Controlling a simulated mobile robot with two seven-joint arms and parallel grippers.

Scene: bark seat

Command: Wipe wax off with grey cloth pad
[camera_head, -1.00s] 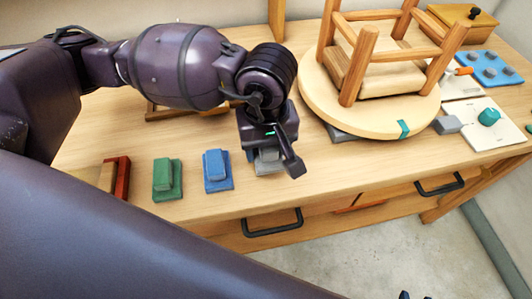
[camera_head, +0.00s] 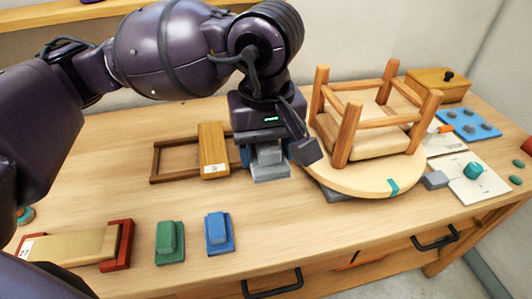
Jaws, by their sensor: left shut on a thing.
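My left gripper (camera_head: 272,150) is shut on the grey cloth pad (camera_head: 270,172), held by its raised grip, over the bench between the wooden frame and the turntable. I cannot tell whether the pad touches the bench top. An upturned wooden stool (camera_head: 375,127) with its legs up lies on a round pale turntable (camera_head: 362,182), right of the gripper. No wax can be made out at this size. My right gripper is not in view.
A green pad (camera_head: 170,242) and a blue pad (camera_head: 218,233) sit near the front edge, beside a red-ended holder with a wooden block (camera_head: 75,245). A brown frame with a block (camera_head: 212,150) lies behind. A grey block (camera_head: 435,180), white board (camera_head: 482,188) and wooden box (camera_head: 438,84) stand right.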

